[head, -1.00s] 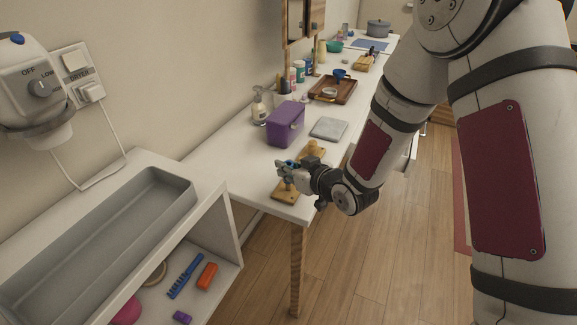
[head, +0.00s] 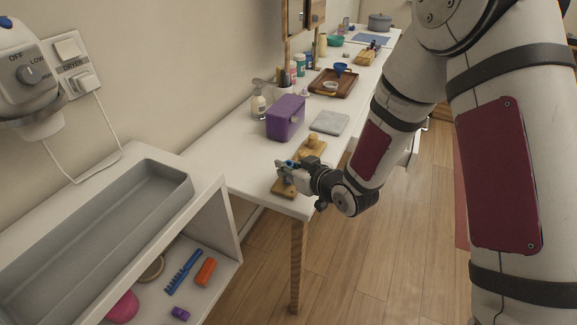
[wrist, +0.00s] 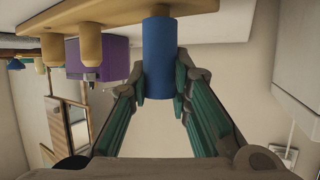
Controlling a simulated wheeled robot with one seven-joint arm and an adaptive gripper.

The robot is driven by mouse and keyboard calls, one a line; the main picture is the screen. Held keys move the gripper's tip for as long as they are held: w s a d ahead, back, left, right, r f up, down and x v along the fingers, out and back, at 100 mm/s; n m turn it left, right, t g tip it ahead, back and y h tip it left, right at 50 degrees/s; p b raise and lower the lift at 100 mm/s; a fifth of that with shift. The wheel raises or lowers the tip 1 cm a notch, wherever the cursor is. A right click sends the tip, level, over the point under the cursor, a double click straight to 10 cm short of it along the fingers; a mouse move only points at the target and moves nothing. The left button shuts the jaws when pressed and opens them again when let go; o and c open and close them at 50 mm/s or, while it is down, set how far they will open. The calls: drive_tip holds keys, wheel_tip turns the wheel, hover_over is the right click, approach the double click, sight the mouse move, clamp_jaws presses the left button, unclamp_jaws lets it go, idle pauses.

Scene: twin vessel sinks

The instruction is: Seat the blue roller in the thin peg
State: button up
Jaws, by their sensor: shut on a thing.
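The blue roller (wrist: 158,58) is held between the two fingers of my gripper (wrist: 165,83) in the wrist view. In the head view my gripper (head: 287,171) is over the near end of a wooden peg board (head: 284,192), and the roller is mostly hidden by the fingers. In the wrist view, which appears upside down, the roller's top-of-picture end reaches the board (wrist: 206,5). I cannot tell whether it is around a peg there. Two bare wooden pegs, one thicker (wrist: 89,36) and one thinner (wrist: 53,50), stand beside it. A wooden peg also shows in the head view (head: 313,141).
A purple box (head: 286,118) and a grey slab (head: 330,122) stand just behind the board. A soap bottle (head: 259,103) and a brown tray (head: 334,82) are farther back. A grey basin (head: 100,230) is at the left. White counter is clear left of the board.

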drive_tip(key=shift+f+b, duration=0.35)
drive_tip(key=shift+f, duration=0.15)
drive_tip(key=o, duration=0.9)
drive_tip(key=shift+v, duration=3.75)
drive_tip(key=shift+d, duration=0.1)
